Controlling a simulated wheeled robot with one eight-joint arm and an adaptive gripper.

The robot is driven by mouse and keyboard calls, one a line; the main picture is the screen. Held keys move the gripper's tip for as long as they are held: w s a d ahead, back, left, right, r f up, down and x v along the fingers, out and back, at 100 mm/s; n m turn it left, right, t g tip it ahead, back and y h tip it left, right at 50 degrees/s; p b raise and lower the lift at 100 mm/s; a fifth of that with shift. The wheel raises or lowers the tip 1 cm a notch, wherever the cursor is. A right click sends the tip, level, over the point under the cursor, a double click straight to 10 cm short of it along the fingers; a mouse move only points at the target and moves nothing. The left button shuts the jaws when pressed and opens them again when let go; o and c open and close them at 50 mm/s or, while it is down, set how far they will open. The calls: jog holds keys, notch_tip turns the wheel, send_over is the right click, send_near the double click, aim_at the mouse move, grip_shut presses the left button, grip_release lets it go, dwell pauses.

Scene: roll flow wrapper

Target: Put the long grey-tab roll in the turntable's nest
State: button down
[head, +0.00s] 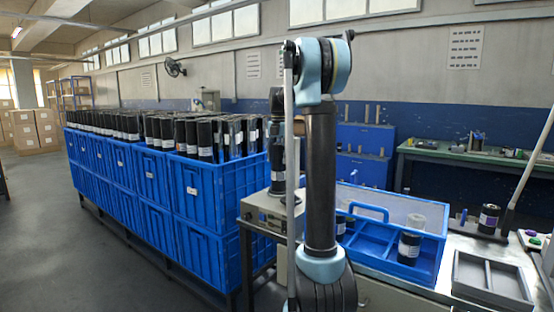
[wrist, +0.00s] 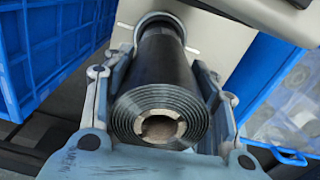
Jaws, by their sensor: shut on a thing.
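In the wrist view my gripper (wrist: 163,78) is shut around a long black roll (wrist: 168,62), with one finger on each side. The roll's near end shows concentric wound layers and a pale tan core. No grey tab can be made out. The roll's far end lies at a rounded grey rim (wrist: 158,17) over a pale plate; whether it sits inside the rim or above it, I cannot tell. In the head view the held roll (head: 278,176) is upright, just above or on the grey bench machine (head: 262,208), partly hidden by my arm. The turntable's nest is not clearly visible there.
Blue crates (head: 150,180) full of black rolls stand at the left. A blue divided bin (head: 425,262) holding a few rolls is right of the machine. A grey tray (head: 492,278) and a roll on a stand (head: 488,219) are at the far right.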

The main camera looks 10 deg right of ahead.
jog(key=c, duration=0.6)
grip_release()
jog(key=shift+c, duration=0.2)
jog(key=shift+r, duration=0.1)
notch_tip(320, 180, up, 12)
jog(key=shift+f, duration=0.1)
jog(key=s+f+m, duration=0.4)
jog(key=s+m, duration=0.1)
jog(key=s, duration=0.3)
jog(key=s+f+m+t, duration=0.1)
jog(key=s+f+m, duration=0.3)
jog(key=s, duration=0.4)
jog(key=s+f+m, duration=0.4)
jog(key=s+m, duration=0.1)
jog(key=s, duration=0.3)
jog(key=s+f+m+t, duration=0.1)
jog(key=s+f+m, duration=1.3)
jog(key=s+f, duration=0.6)
notch_tip(320, 180, down, 3)
jog(key=shift+a+r, duration=0.15)
jog(key=shift+a, duration=0.05)
